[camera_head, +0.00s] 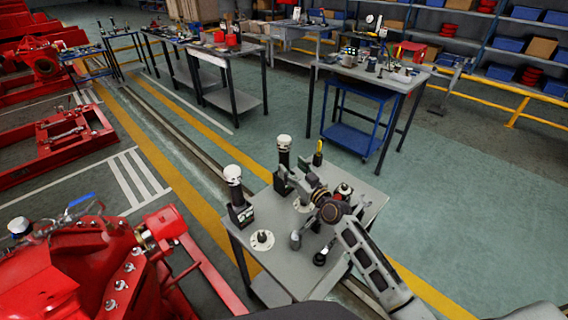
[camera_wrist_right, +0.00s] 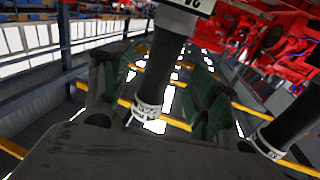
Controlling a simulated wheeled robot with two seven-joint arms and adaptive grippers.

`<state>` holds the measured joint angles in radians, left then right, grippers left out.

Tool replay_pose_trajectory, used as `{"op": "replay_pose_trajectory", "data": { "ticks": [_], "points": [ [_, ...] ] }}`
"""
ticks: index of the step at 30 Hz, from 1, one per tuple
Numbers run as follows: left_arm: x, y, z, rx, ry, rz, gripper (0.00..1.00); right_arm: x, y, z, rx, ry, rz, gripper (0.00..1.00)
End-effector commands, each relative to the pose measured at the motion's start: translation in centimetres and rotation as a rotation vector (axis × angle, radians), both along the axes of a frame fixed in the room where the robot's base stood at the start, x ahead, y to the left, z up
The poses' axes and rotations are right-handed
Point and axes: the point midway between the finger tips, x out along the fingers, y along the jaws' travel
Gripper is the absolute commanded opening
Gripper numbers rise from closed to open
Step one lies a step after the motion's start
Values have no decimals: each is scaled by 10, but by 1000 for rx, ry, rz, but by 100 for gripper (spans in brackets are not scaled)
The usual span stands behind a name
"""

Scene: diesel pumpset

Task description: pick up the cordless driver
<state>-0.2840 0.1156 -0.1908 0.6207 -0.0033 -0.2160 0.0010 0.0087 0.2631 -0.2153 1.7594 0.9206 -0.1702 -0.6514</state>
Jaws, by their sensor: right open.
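Two similar black upright tools with white tops stand on the small grey table (camera_head: 262,285). One is at its left side (camera_head: 236,194), the other at its back (camera_head: 284,148). Which is the cordless driver, I cannot tell for sure. My right gripper (camera_head: 284,178) is at the back one, whose lower part it partly hides. In the wrist view, a black shaft with a white band (camera_wrist_right: 160,65) lies between the open fingers of the right gripper (camera_wrist_right: 155,85); contact is unclear. A second such shaft (camera_wrist_right: 290,120) is at the right. My left gripper is out of view.
A round white disc with a dark knob (camera_head: 262,240) and a yellow-handled tool (camera_head: 318,152) are also on the table. Red machinery (camera_head: 80,265) stands at the left. A cluttered workbench (camera_head: 370,70) stands behind. The floor at the right (camera_head: 470,190) is clear.

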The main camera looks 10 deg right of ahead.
Motion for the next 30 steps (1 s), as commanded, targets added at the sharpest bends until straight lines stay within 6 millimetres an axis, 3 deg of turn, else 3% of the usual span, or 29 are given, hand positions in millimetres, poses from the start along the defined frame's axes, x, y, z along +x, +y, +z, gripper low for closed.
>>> {"op": "replay_pose_trajectory", "data": {
  "ticks": [19, 30],
  "points": [
    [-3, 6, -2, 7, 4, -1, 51, 9, 4, 0, -1, -1, 0, 60],
    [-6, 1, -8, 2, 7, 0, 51, 37, 16, -1, 2, -2, 0, 60]
  ]
}}
